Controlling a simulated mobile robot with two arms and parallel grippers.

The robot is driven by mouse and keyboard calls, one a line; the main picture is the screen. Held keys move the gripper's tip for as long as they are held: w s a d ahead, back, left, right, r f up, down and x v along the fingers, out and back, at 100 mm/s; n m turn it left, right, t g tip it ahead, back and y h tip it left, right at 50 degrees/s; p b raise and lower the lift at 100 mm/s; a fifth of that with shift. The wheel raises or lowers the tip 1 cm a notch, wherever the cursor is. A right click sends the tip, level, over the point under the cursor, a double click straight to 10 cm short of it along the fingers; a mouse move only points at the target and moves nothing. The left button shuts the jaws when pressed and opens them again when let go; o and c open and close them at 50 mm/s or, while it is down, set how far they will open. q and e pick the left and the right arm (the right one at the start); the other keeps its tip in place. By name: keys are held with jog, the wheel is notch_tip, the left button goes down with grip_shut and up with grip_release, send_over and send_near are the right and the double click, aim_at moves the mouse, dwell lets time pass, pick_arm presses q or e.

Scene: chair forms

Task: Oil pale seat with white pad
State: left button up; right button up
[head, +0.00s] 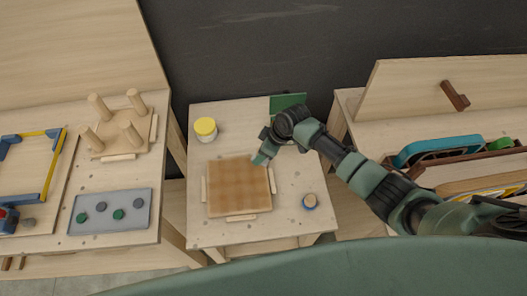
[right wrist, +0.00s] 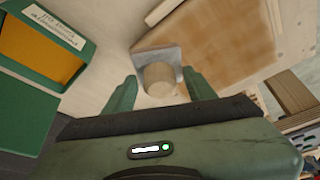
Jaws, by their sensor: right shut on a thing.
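The seat (head: 240,186) is a square wooden board lying flat on the middle table between small wooden strips. Its surface is mostly brown with uneven, paler patches; part of it also shows in the right wrist view (right wrist: 215,40). My right gripper (head: 262,158) is at the seat's upper right corner. In the right wrist view its fingers (right wrist: 158,78) are shut on the round wooden knob (right wrist: 158,80) of a whitish-grey square pad (right wrist: 150,54). The pad is beside or over the seat's edge; its contact underneath is hidden. My left gripper is out of view.
A yellow-lidded jar (head: 206,129) stands upper left of the seat. A green box (right wrist: 45,42), orange inside, lies near my right gripper. Side tables hold an upturned stool (head: 118,137), a grey tray (head: 110,211) and tools.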

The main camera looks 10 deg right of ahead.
notch_tip(320, 180, up, 2)
jog(key=shift+d+r+p, duration=0.15)
jog(key=shift+p, duration=0.65)
jog(key=shift+r, duration=0.2)
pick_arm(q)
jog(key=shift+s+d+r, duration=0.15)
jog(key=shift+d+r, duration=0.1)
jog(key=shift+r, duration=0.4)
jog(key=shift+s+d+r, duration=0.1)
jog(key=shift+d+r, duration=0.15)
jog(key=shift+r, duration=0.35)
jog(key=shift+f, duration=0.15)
